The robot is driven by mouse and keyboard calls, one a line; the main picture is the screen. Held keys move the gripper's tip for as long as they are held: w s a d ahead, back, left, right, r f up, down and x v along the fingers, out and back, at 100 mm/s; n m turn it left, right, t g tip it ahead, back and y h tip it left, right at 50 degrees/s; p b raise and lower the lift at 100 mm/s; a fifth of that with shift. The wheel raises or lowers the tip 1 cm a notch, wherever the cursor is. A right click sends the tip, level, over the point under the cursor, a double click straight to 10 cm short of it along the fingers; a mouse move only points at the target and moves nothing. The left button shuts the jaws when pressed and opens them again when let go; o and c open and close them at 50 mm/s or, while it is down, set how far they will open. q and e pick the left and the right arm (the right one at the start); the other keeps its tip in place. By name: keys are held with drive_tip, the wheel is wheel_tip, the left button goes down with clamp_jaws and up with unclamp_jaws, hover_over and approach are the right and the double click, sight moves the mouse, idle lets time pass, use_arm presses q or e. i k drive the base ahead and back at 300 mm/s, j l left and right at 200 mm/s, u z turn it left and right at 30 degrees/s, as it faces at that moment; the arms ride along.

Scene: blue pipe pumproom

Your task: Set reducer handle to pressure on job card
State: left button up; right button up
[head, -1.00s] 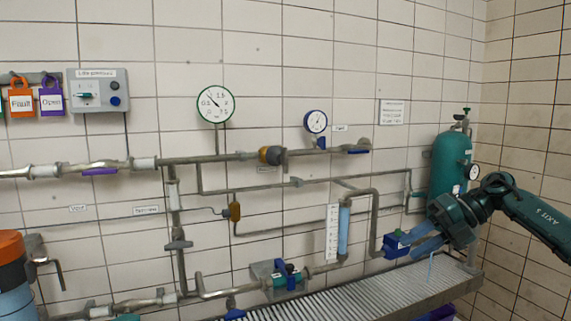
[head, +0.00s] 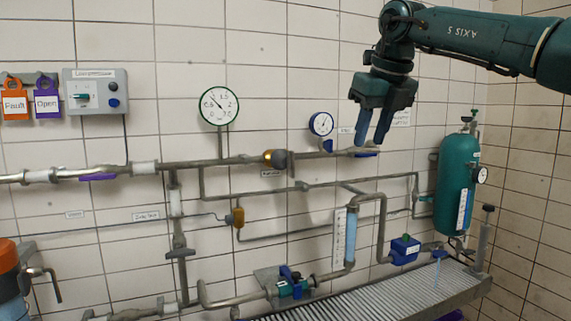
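A brass-coloured round knob with a dark part beside it (head: 275,157) sits on the upper pipe. The small label (head: 272,173) under it is too small to read surely, so I cannot be certain this is the reducer handle. The green-rimmed gauge (head: 219,105) above has its needle pointing up and left. A white printed card (head: 402,118) on the wall is partly behind my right gripper; its text is unreadable. My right gripper (head: 373,130) is open and empty, blue fingers pointing down, in front of the wall just above the upper pipe's right end. My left gripper is out of view.
A smaller blue-rimmed gauge (head: 321,123) is left of the gripper. A blue lever (head: 366,155) is below its fingers. A green cylinder (head: 459,180), a blue box (head: 405,246) and a ribbed grating (head: 345,302) are at lower right. A switch box (head: 97,92) hangs at left.

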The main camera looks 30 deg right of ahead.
sight(290, 159)
drive_tip(key=i, duration=0.85)
